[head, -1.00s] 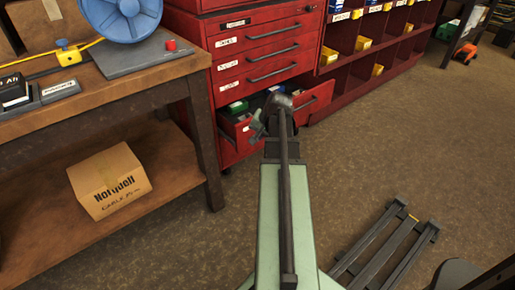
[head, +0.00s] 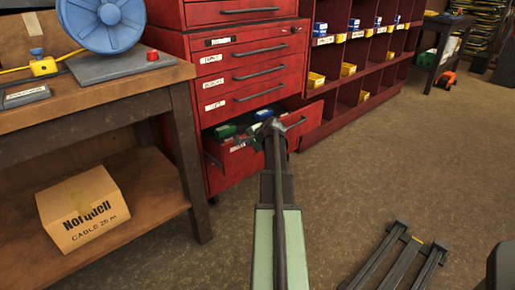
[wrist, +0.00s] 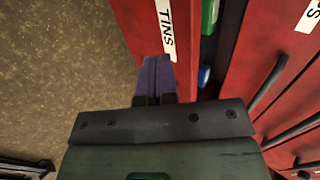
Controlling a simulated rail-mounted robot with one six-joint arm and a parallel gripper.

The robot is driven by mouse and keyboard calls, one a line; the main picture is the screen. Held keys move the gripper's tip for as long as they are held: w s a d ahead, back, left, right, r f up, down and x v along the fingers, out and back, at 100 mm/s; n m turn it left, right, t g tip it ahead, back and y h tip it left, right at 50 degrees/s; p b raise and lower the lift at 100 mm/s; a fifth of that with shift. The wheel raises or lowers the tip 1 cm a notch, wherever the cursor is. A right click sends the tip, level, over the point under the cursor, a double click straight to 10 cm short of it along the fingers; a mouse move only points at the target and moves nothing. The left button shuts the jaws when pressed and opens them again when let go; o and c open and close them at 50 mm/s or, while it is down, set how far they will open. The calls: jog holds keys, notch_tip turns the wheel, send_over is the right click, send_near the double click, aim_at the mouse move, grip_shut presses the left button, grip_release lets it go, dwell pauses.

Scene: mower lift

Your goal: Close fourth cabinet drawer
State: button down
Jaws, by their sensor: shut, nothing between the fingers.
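My arm hides part of the drawer in the head view.
A wooden workbench (head: 100,105) with a blue reel (head: 103,22) stands on the left, a cardboard box (head: 82,208) on its lower shelf. Red bin shelving (head: 345,100) adjoins the cabinet. A dark metal frame (head: 400,258) lies at lower right. The floor at right is mostly clear.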

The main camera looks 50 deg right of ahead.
jog(key=shift+w+d+r, duration=0.1)
jog(key=shift+w+d, duration=0.05)
jog(key=shift+w, duration=0.75)
jog(key=shift+w+d+r, duration=0.1)
jog(key=shift+w, duration=0.75)
jog(key=w+d, duration=0.2)
jog(key=w, duration=1)
jog(key=shift+w, duration=0.2)
jog(key=shift+s, duration=0.1)
jog(key=s+f+p+v, duration=0.1)
jog(key=f+p+v, duration=0.1)
jog(key=p+v, duration=0.5)
jog(key=v, duration=0.6)
jog(key=shift+s+a, duration=0.2)
jog(key=shift+s, duration=0.15)
